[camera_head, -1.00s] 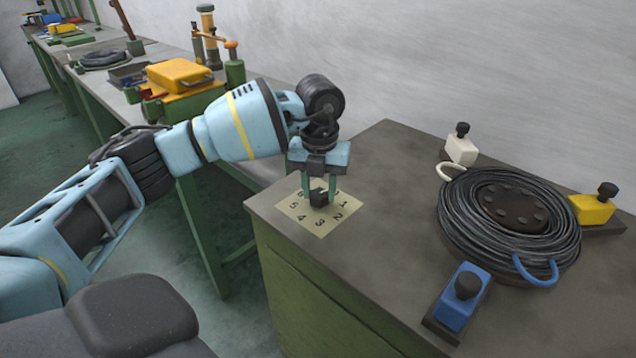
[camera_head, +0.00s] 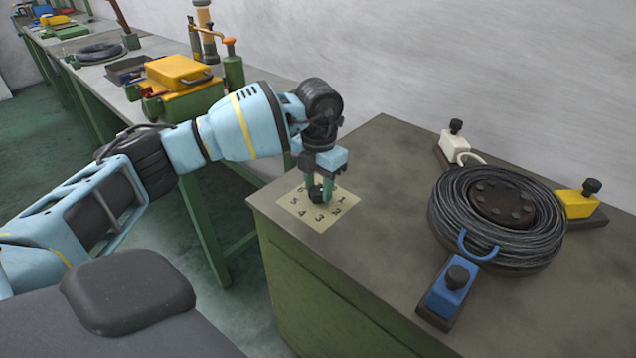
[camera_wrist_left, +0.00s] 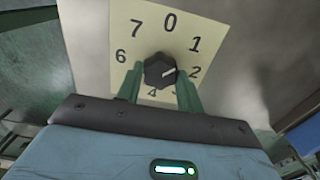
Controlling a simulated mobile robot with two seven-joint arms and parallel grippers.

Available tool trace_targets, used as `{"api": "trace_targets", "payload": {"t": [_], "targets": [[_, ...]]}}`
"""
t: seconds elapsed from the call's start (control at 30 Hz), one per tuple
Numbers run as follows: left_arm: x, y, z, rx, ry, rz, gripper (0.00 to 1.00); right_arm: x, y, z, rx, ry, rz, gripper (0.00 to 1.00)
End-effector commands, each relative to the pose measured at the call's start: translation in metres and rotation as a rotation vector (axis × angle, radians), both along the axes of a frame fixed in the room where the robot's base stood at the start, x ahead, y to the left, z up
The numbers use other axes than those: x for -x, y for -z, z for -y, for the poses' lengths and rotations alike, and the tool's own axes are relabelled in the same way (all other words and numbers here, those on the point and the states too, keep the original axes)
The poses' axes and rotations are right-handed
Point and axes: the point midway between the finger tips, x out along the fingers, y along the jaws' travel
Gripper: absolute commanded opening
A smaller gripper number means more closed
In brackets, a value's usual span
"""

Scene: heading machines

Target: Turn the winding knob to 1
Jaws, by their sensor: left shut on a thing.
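The winding knob (camera_wrist_left: 160,70) is small, black and faceted. It stands on a pale dial plate (camera_head: 325,220) marked with digits, at the near left corner of the bench. My left gripper (camera_head: 316,192) comes down over the knob from above. Its green fingers (camera_wrist_left: 160,85) are on both sides of the knob, shut on it. In the head view, the fingers partly hide the knob and some digits. My right gripper is not in view.
On the same bench (camera_head: 360,170), a coil of black cable (camera_head: 470,225) lies to the right. Around it stand a white block (camera_head: 454,143), a yellow block (camera_head: 577,204) and a blue block (camera_head: 452,292), each with a black knob. A long green workbench (camera_head: 130,60) with tools runs behind.

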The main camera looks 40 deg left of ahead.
Motion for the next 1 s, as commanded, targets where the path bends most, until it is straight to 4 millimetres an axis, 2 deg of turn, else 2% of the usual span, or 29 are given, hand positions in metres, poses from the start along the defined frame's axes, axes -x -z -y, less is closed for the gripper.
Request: {"api": "trace_targets", "payload": {"t": [0.37, 0.4, 0.53, 0.83, 1.0], "targets": [[0.0, 0.0, 0.0, 0.0, 0.002, 0.002, 0.14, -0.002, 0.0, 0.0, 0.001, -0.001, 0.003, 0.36], [0.0, 0.0, 0.0, 0.0, 0.002, 0.002, 0.42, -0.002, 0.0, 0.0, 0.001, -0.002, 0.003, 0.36], [0.0, 0.0, 0.0, 0.0, 0.002, 0.002, 0.59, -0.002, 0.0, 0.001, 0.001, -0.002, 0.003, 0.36], [0.0, -0.002, 0.0, 0.0, 0.002, 0.001, 0.59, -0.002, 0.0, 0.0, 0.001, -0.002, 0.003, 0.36], [-0.001, -0.019, 0.0, 0.0, 0.002, 0.004, 0.59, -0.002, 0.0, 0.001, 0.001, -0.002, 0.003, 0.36]]}}
